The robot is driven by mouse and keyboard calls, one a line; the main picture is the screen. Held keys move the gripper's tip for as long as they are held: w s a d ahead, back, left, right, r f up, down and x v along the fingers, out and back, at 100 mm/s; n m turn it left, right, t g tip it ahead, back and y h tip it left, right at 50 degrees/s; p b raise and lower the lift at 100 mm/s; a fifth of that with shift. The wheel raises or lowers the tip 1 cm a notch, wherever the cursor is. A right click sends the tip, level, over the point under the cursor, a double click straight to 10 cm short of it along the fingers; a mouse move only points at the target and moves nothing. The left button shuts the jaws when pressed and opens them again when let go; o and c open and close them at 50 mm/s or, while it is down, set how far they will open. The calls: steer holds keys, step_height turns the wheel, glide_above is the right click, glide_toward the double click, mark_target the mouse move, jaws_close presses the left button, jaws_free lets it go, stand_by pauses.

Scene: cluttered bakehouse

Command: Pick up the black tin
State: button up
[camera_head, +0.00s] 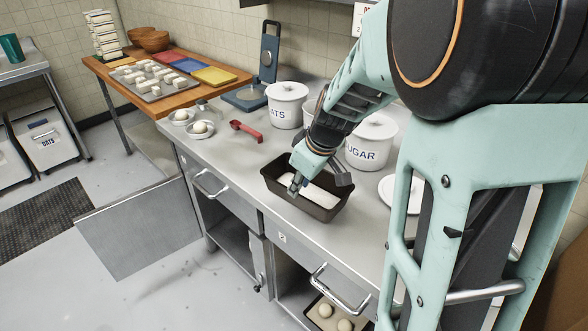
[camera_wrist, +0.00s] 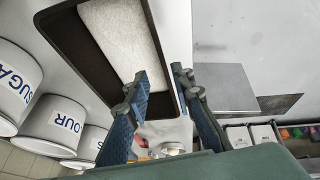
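The black tin (camera_head: 312,208) is a dark rectangular loaf tin standing upright on the steel counter, with a pale slab lying inside it. In the wrist view the tin (camera_wrist: 72,38) fills the upper middle, and the pale slab (camera_wrist: 122,38) shows in it. My gripper (camera_head: 296,184) points down at the tin's near long wall. In the wrist view my gripper (camera_wrist: 161,74) is open; one finger is over the tin's inside and the other lies outside the wall. Whether either finger touches the tin I cannot tell.
White canisters, one marked SUGAR (camera_head: 372,140) and one marked OATS (camera_head: 286,106), stand close behind the tin. A red-handled tool (camera_head: 246,130) lies to its left, a white plate (camera_head: 402,193) to its right. Drawer handles (camera_head: 332,290) stick out below the counter's front edge.

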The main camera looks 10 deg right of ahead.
mark_target(291, 203)
steer(key=x, duration=0.5)
steer(key=shift+s+a+f, duration=0.1)
steer(key=shift+s+f, duration=0.05)
steer(key=shift+f, duration=0.2)
steer(key=shift+w+a+f, duration=0.1)
steer(key=shift+w+f, duration=0.25)
steer(key=shift+f, duration=0.25)
jaws_close()
steer(key=shift+r, duration=0.1)
